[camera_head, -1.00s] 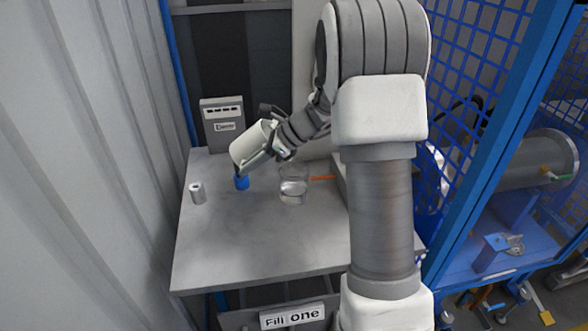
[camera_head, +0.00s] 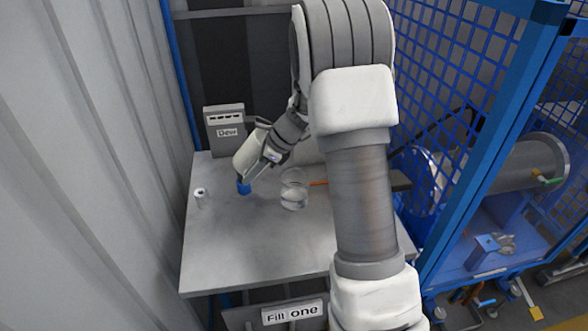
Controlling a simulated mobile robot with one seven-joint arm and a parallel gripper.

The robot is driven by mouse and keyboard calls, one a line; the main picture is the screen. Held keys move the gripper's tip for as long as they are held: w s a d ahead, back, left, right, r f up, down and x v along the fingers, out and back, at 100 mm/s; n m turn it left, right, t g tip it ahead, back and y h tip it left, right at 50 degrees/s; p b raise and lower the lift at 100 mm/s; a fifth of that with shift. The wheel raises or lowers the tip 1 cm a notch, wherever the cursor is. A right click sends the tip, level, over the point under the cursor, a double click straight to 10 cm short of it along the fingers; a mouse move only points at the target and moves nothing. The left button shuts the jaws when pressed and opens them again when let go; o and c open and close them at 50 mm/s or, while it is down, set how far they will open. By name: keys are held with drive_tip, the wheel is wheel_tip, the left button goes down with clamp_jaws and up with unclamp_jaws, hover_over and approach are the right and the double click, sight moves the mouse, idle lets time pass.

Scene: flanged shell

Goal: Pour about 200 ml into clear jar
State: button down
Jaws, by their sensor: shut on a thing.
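The clear jar (camera_head: 293,191) stands upright on the table, right of my gripper, and seems to have some clear liquid in it. My gripper (camera_head: 262,158) is shut on a pale, off-white container (camera_head: 246,158). The container is tilted, its lower end pointing down and left, apart from the jar. I see no stream of liquid, and its mouth cannot be made out. A small blue object (camera_head: 243,188) shows just below the container's lower end; I cannot tell whether they touch.
The grey table (camera_head: 235,255) has free room in front. A small metal cylinder (camera_head: 201,198) stands at the left. A labelled grey box (camera_head: 226,131) stands at the back. An orange piece (camera_head: 318,183) lies right of the jar. Blue mesh fencing (camera_head: 440,90) is on the right.

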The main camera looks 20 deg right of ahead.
drive_tip(key=shift+w+a+r+g+h+p, duration=0.15)
drive_tip(key=shift+r+h+p, duration=0.2)
drive_tip(key=shift+p, duration=0.6)
drive_tip(key=shift+a+r+g+h+p, duration=0.15)
drive_tip(key=shift+r+p, duration=0.25)
drive_tip(key=shift+p, duration=0.55)
drive_tip(key=shift+w+a+r+h+p, duration=0.15)
drive_tip(key=shift+r+p, duration=0.25)
drive_tip(key=shift+p, duration=0.55)
drive_tip(key=shift+a+h+p, duration=0.15)
drive_tip(key=shift+h+p, duration=0.1)
drive_tip(key=shift+p, duration=0.6)
drive_tip(key=h+p, duration=0.1)
drive_tip(key=p, duration=0.4)
drive_tip(key=a+r+g+h+p, duration=0.1)
drive_tip(key=p, duration=0.4)
drive_tip(key=shift+w+a+g+h, duration=0.15)
drive_tip(key=shift+w+g+h, duration=0.15)
drive_tip(key=shift+h, duration=0.1)
drive_tip(key=shift+w+a+f+g+h+p, duration=0.1)
drive_tip(key=shift+a+f+g+h+p, duration=0.1)
drive_tip(key=shift+f+h+p, duration=0.15)
drive_tip(key=shift+w+a+f+g+h+p, duration=0.1)
drive_tip(key=shift+f+g+h+p, duration=0.15)
drive_tip(key=shift+h, duration=0.2)
drive_tip(key=shift+s+d, duration=0.1)
